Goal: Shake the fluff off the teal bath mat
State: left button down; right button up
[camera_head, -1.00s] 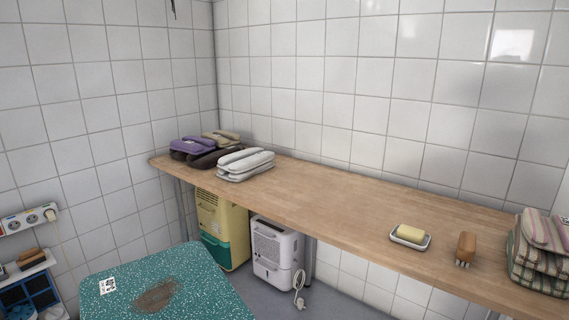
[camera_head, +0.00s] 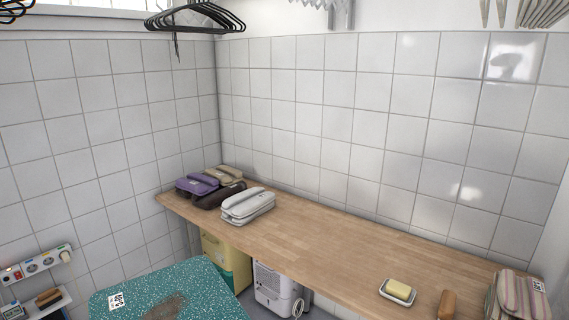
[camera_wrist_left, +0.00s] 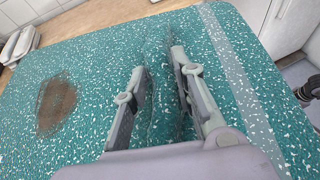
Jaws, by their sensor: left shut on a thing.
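The teal bath mat (camera_head: 140,285) with white speckles shows at the lower left of the head view, cut off by the bottom edge. It carries a brown-grey patch of fluff (camera_head: 168,308) and a white label with black print (camera_head: 118,301). In the left wrist view the mat (camera_wrist_left: 95,110) fills most of the picture, with the fluff patch (camera_wrist_left: 56,105) left of the fingers. My left gripper (camera_wrist_left: 158,62) is shut on a raised fold of the mat between its two fingers. The left gripper is hidden in the head view. My right gripper is in neither view.
A wooden counter (camera_head: 310,240) runs along the tiled wall, with folded cloths (camera_head: 248,206), a soap dish (camera_head: 397,292), and a brush (camera_head: 447,304). A yellow unit (camera_head: 232,265) and a white appliance (camera_head: 275,290) stand underneath. Black hangers (camera_head: 195,17) hang above. A socket strip (camera_head: 40,262) is at left.

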pick_arm(q)
notch_tip(320, 180, up, 6)
jog(key=shift+f, duration=0.1)
notch_tip(320, 180, down, 6)
jog(key=shift+r, duration=0.1)
notch_tip(320, 180, up, 6)
jog(key=shift+r, duration=0.2)
notch_tip(320, 180, down, 5)
jog(key=shift+f, duration=0.2)
notch_tip(320, 180, up, 6)
jog(key=shift+f, duration=0.25)
notch_tip(320, 180, down, 6)
jog(key=shift+f, duration=0.25)
jog(key=shift+r, duration=0.15)
